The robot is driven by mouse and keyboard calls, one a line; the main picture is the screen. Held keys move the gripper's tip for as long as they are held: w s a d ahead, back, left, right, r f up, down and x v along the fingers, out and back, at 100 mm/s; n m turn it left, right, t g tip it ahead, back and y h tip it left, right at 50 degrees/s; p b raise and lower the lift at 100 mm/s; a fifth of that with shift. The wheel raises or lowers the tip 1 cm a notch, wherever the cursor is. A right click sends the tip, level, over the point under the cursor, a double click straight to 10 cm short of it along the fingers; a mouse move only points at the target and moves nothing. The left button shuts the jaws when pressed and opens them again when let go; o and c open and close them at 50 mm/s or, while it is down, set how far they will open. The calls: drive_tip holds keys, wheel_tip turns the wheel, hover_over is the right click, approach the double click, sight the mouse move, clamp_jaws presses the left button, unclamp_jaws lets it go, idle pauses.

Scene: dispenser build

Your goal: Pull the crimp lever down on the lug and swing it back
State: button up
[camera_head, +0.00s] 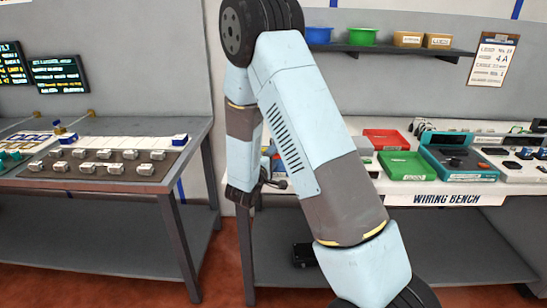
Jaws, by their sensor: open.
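My arm crosses the middle of the view. My gripper (275,182) is a small dark shape at the lower end of the forearm, at the front left edge of the wiring bench (447,199). It is open, and I see nothing held in it. My upper arm hides much of the bench just right of it. I cannot make out the crimp lever or the lug. They may be behind my arm.
A red tray (388,139), a green tray (407,165) and a teal device (457,160) stand on the bench to the right. A left table (95,182) holds several small grey blocks. A shelf (385,48) with bins hangs above the bench.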

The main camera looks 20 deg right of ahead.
clamp_jaws()
idle(0.5)
